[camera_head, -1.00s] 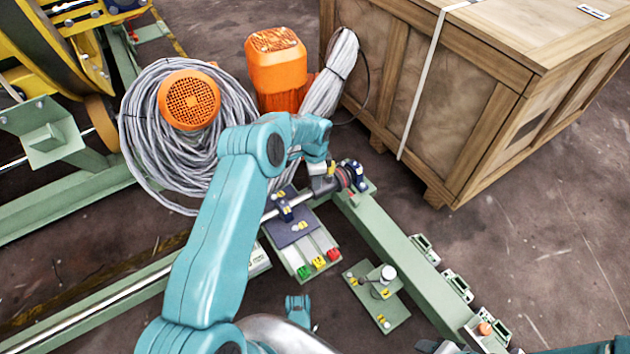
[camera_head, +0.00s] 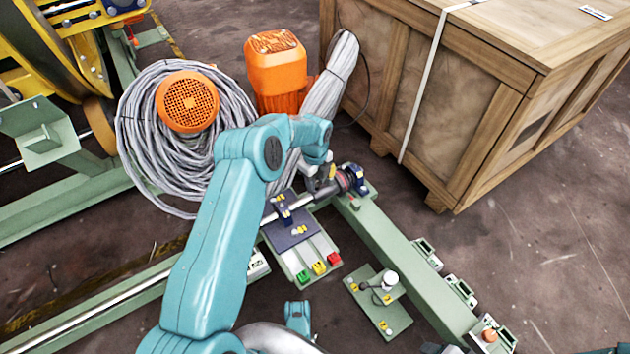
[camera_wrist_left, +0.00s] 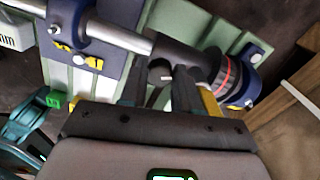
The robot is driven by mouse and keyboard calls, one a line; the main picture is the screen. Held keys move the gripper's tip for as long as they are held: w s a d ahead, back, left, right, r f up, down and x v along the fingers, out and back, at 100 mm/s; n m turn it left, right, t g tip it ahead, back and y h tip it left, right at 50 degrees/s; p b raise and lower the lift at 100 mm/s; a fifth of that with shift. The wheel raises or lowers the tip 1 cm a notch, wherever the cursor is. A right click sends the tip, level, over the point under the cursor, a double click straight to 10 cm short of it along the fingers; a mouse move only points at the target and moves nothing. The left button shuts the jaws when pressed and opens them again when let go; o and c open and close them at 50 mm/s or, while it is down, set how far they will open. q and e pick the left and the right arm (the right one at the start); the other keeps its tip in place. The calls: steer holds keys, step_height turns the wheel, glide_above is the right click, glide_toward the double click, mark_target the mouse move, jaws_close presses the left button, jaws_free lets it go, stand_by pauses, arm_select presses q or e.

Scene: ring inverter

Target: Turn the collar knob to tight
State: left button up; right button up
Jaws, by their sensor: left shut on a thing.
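The rod (camera_head: 300,200) runs up to a dark collar with a red line (camera_head: 346,180) at the end of the green beam. The collar with its red line also shows in the left wrist view (camera_wrist_left: 222,74). A short dark knob (camera_wrist_left: 160,71) stands out from the dark sleeve on the rod, beside the collar. My left gripper (camera_wrist_left: 160,84) has its two fingers on either side of this knob and is shut on it. In the head view my left gripper (camera_head: 322,183) is at the collar, partly hidden by its own wrist.
Blue clamps (camera_head: 284,212) hold the rod. A plate with green, yellow and red blocks (camera_head: 319,268) lies nearer. A wooden crate (camera_head: 440,100) stands behind right. A cable coil (camera_head: 150,150) and orange motor (camera_head: 275,75) are behind left. Dark floor is free at right.

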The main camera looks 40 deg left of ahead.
arm_select(q)
steer(key=shift+d+m, duration=0.1)
steer(key=shift+m, duration=2.1)
arm_select(e)
steer(key=shift+w+f, duration=0.1)
arm_select(q)
steer(key=o, duration=1.1)
steer(key=shift+c, duration=0.2)
step_height(320, 180, up, 16)
steer(key=p, duration=0.6)
steer(key=shift+r+p, duration=0.15)
steer(key=shift+p, duration=0.15)
arm_select(e)
steer(key=s+a+r+g, duration=0.1)
steer(key=s+r, duration=0.3)
steer(key=r, duration=0.2)
steer(key=shift+r+g, duration=0.3)
